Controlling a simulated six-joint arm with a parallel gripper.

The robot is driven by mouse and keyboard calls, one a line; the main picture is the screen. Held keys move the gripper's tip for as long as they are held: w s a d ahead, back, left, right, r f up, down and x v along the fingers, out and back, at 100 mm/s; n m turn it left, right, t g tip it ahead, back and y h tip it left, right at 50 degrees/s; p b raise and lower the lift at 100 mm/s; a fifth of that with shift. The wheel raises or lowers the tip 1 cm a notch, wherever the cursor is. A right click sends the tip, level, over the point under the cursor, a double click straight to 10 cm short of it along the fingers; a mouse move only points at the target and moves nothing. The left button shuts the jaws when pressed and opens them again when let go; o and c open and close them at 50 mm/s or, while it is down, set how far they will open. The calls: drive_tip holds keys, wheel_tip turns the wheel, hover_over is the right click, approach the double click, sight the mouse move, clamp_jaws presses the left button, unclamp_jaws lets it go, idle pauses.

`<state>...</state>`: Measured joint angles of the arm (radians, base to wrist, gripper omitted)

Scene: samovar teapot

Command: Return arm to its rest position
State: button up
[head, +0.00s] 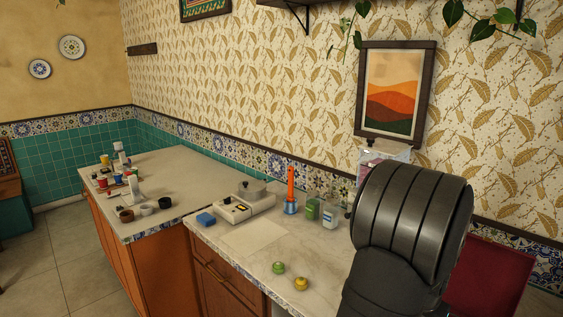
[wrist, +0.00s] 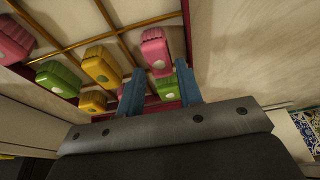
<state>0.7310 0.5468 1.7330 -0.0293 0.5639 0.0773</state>
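My gripper (wrist: 158,76) shows in the wrist view as two blue fingers on a dark grey body, spread apart. A green ribbed piece (wrist: 166,87) shows between the fingers, and a pink ribbed piece (wrist: 155,48) lies just beyond the fingertips. I cannot tell how far the fingers are from these pieces, and nothing is visibly clamped. In the head view my dark arm fills the lower right, and the gripper itself is hidden there.
A compartmented holder with gold dividers (wrist: 140,24) and several ribbed pieces lies close to my gripper. On the counter (head: 240,262) are a green piece (head: 278,267), a yellow piece (head: 301,284), bottles (head: 329,214) and a burner unit (head: 240,207). A wall backs the counter.

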drive_tip(key=shift+s+f, duration=0.1)
drive_tip(key=shift+f, duration=0.8)
drive_tip(key=v, duration=1.1)
drive_tip(key=x, duration=1.1)
drive_tip(key=shift+f, duration=0.3)
drive_tip(key=shift+r, duration=0.3)
wheel_tip(320, 180, up, 3)
drive_tip(key=shift+r, duration=0.2)
drive_tip(key=s+d+r, duration=0.4)
drive_tip(key=s+r, duration=0.3)
drive_tip(key=s, duration=0.3)
drive_tip(key=w+a+f, duration=0.1)
drive_tip(key=w+a, duration=0.2)
drive_tip(key=a, duration=0.4)
drive_tip(key=w+a, duration=0.3)
drive_tip(key=a, duration=0.3)
drive_tip(key=w+a+f, duration=0.4)
drive_tip(key=w, duration=0.1)
drive_tip(key=w+a+f, duration=0.1)
drive_tip(key=w+f, duration=0.1)
drive_tip(key=w, duration=0.1)
drive_tip(key=shift+a+f, duration=0.1)
drive_tip(key=shift+a, duration=0.3)
